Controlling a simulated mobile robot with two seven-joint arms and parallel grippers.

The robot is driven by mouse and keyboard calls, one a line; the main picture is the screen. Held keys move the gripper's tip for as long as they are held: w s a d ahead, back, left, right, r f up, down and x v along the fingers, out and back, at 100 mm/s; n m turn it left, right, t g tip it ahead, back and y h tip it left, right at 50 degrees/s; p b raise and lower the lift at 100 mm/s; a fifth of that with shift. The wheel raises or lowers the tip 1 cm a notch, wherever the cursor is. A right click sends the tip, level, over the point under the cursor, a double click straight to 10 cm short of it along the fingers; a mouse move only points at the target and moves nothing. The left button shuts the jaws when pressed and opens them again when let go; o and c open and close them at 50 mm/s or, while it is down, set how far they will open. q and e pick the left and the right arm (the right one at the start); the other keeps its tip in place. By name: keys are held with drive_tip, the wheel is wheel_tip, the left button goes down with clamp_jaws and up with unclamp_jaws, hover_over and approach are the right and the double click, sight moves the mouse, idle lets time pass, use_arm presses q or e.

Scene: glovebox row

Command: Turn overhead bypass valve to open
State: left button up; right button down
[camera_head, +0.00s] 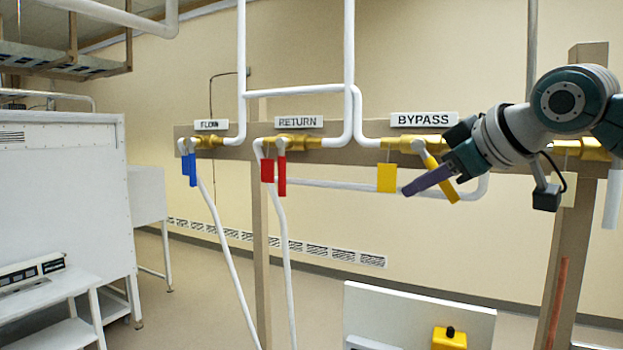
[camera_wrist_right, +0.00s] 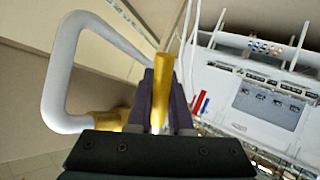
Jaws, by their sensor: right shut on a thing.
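The bypass valve (camera_head: 402,143) is a brass body on the pipe under the BYPASS sign (camera_head: 424,119) in the head view. Its yellow lever (camera_head: 447,189) slants down and to the right. My right gripper (camera_head: 428,181) reaches in from the right, and its purple finger crosses the lever. In the right wrist view the yellow lever (camera_wrist_right: 162,68) stands between the two purple fingers of my right gripper (camera_wrist_right: 165,90), which is shut on it. Part of the lever and valve is hidden behind the gripper. My left gripper is not in view.
A yellow tag (camera_head: 387,178) hangs left of the lever. The RETURN valve (camera_head: 299,142) with its red lever and the FLOW valve (camera_head: 208,141) with its blue lever are further left. White pipes run around the board. A white panel (camera_head: 415,315) stands below.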

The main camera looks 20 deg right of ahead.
drive_tip(key=c, duration=1.1)
unclamp_jaws()
drive_tip(key=shift+s+r, duration=0.1)
drive_tip(key=v, duration=0.9)
drive_tip(key=shift+s+r+b, duration=0.15)
drive_tip(key=shift+s+b, duration=0.15)
drive_tip(key=shift+b, duration=0.05)
